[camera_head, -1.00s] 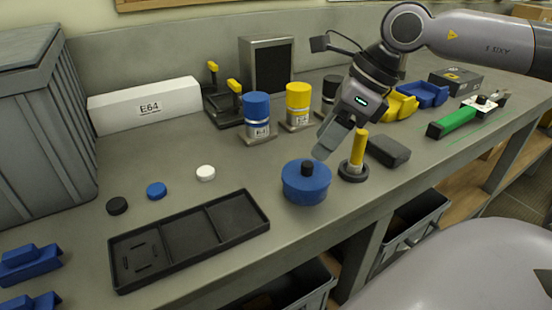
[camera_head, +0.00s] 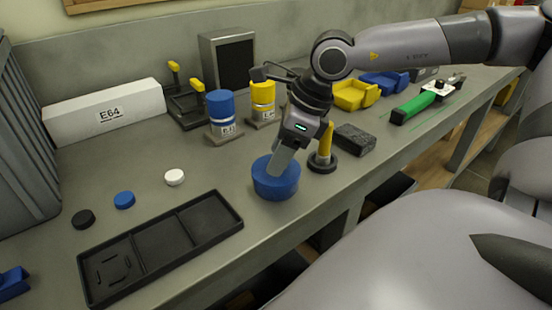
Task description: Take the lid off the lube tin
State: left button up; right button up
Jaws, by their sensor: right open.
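The lube tin (camera_head: 275,190) is a round blue tin standing near the front edge of the bench. Its blue lid (camera_head: 262,171) is on top. The lid's black knob, seen a second ago, is hidden behind my right gripper's fingers. My right gripper (camera_head: 276,170) reaches down over the lid from the upper right, with its fingertips at the lid's middle. Its jaws are open, and whether they touch the knob cannot be seen. My left gripper is not in view.
A yellow-handled brush (camera_head: 324,145) on a round black base stands close to the tin's right, near a dark block (camera_head: 355,139). A black tray (camera_head: 160,246) lies to the left. Blue (camera_head: 222,112) and yellow (camera_head: 262,97) canisters stand behind.

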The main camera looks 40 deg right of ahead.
jog(key=shift+f, duration=0.2)
grip_shut()
jog(key=shift+r, duration=0.15)
notch_tip(320, 180, up, 28)
jog(key=p, duration=0.1)
jog(key=shift+w+f, duration=0.15)
jog(key=shift+f, duration=0.1)
